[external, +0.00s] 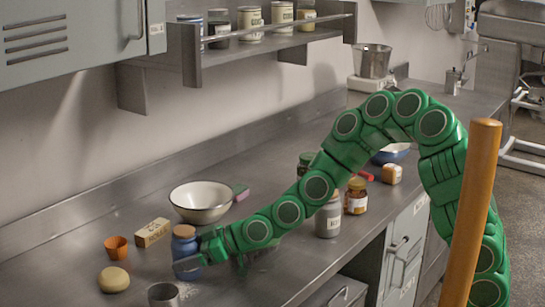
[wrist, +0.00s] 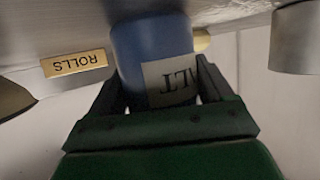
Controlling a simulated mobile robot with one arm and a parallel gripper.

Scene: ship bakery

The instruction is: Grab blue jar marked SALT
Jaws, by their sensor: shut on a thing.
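The blue jar (external: 185,250) with a brown lid stands upright at the left of the steel counter in the external view. In the wrist view the blue jar (wrist: 150,45) fills the space between the fingers, and its pale label shows the letters "ALT" upside down. My gripper (external: 188,264) reaches it from the right, low on its body. In the wrist view my gripper (wrist: 160,90) has one finger on each side of the jar and is shut on it. I cannot tell whether the jar's base touches the counter.
Close around the jar are a wooden block (external: 152,232), marked ROLLS in the wrist view (wrist: 75,64), an orange cup (external: 116,247), a round tan thing (external: 113,279) and a metal cup (external: 163,294). A white bowl (external: 201,201) stands behind. A shelf (external: 245,48) hangs above.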

